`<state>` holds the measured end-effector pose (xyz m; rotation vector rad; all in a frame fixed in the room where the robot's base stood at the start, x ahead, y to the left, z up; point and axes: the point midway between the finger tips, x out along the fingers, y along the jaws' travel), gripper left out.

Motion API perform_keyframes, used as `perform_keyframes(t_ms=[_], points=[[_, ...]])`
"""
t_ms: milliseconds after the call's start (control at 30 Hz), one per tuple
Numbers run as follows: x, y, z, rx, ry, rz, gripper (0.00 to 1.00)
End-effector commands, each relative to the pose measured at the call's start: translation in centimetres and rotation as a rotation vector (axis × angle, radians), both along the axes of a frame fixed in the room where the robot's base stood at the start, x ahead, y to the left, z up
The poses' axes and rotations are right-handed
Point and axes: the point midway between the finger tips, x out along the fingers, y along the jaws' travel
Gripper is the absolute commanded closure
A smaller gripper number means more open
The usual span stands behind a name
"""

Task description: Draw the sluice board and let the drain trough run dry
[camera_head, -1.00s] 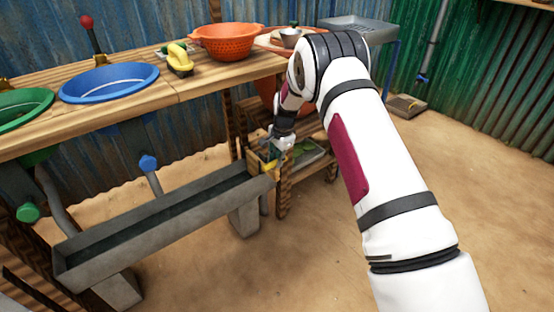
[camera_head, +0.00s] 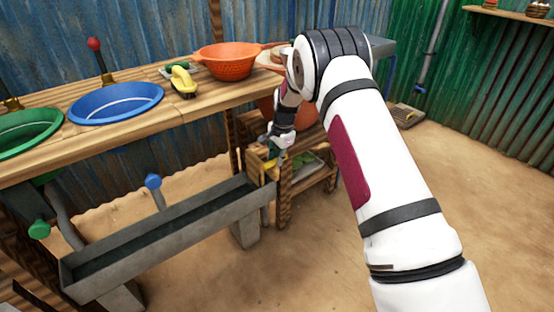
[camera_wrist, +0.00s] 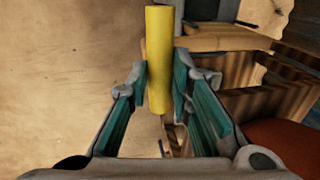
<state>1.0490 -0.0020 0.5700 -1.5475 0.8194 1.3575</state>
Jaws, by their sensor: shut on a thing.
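The long grey drain trough (camera_head: 170,238) runs from the lower left to the centre in the head view. Its inside is dark, and I cannot tell the water level. The wooden sluice board (camera_head: 257,162) stands at its right end, partly hidden, with its top above the trough rim. My gripper (camera_head: 275,150) is at that end, small and partly covered. In the wrist view my gripper (camera_wrist: 164,88) is shut on the yellow handle (camera_wrist: 158,45), which lies between the two teal pads. How far the board sits in its slot is hidden.
A wooden bench (camera_head: 190,108) above the trough carries a blue basin (camera_head: 115,103), a green basin (camera_head: 25,133), an orange colander (camera_head: 227,62) and a yellow-handled brush (camera_head: 183,82). A low wooden shelf (camera_head: 318,180) stands right of the trough end. The sandy floor in front is clear.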

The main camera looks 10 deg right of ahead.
Motion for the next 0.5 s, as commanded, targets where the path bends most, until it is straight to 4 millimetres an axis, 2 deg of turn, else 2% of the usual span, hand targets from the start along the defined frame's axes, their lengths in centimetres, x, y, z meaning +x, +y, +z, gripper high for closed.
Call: perform_keyframes(t_ms=[100,133,200,500], points=[[0.03,0.06,-0.10,0.000,-0.001,0.000,1.00],[0.04,0.06,-0.10,0.000,-0.001,0.000,0.76],[0.03,0.06,-0.11,0.000,-0.001,0.000,0.60],[0.00,0.02,-0.07,0.000,0.000,0.000,0.60]])
